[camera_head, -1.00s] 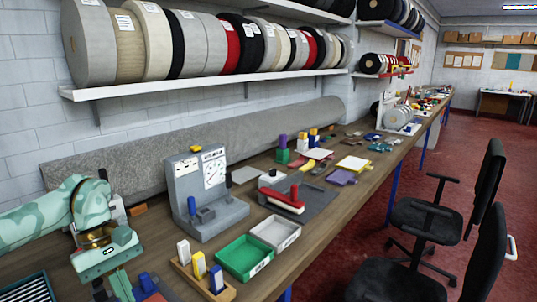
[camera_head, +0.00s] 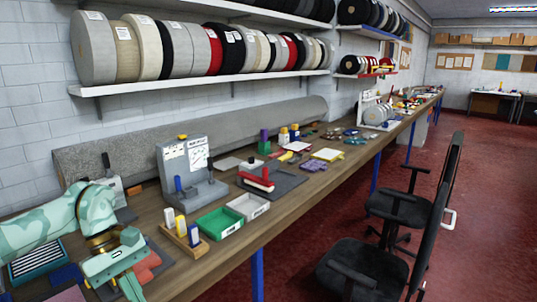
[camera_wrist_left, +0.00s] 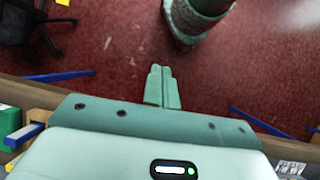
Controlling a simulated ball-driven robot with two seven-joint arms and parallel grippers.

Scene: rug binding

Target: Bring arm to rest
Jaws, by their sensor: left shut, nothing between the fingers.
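My left arm comes in from the left in the head view, in a pale green camouflage pattern. My left gripper (camera_head: 132,288) is over the near left part of the workbench (camera_head: 215,262), in front of the wooden block holder. In the left wrist view its two fingers (camera_wrist_left: 160,74) are together with nothing between them, above red floor beyond the bench edge. My right arm and gripper are in neither view.
A wooden holder with upright blocks (camera_head: 185,238), a green tray (camera_head: 219,223), a light grey tray (camera_head: 248,206) and a grey gauge stand (camera_head: 190,175) stand nearby. Black chairs (camera_head: 362,268) stand right of the bench. Red floor (camera_head: 300,255) is open between.

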